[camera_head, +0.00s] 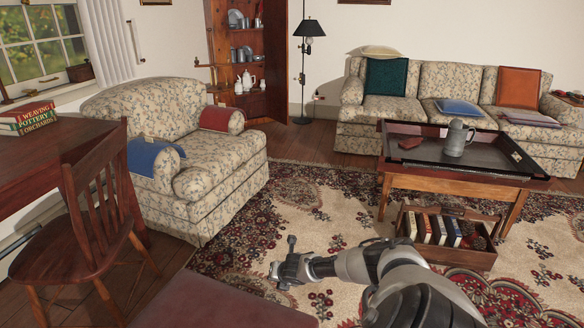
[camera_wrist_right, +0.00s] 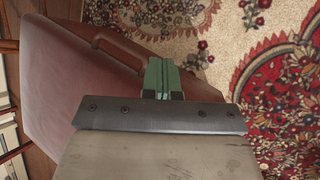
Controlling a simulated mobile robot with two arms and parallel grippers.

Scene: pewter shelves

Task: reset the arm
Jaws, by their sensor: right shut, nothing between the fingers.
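My right arm reaches in from the bottom right of the head view, bent across the patterned rug. Its gripper (camera_head: 276,272) points left over the rug, beside a reddish-brown flat surface (camera_head: 215,305). In the right wrist view the green fingers of the right gripper (camera_wrist_right: 163,66) are together with nothing between them. The reddish-brown surface (camera_wrist_right: 75,85) lies behind and left of the fingers there. My left gripper is not in view.
A wooden chair (camera_head: 92,195) and desk (camera_head: 55,160) stand at left, near a floral armchair (camera_head: 215,165). A coffee table (camera_head: 450,185) with a grey pitcher (camera_head: 457,137) and a book crate (camera_head: 470,258) are at right. Open rug (camera_head: 330,200) lies between.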

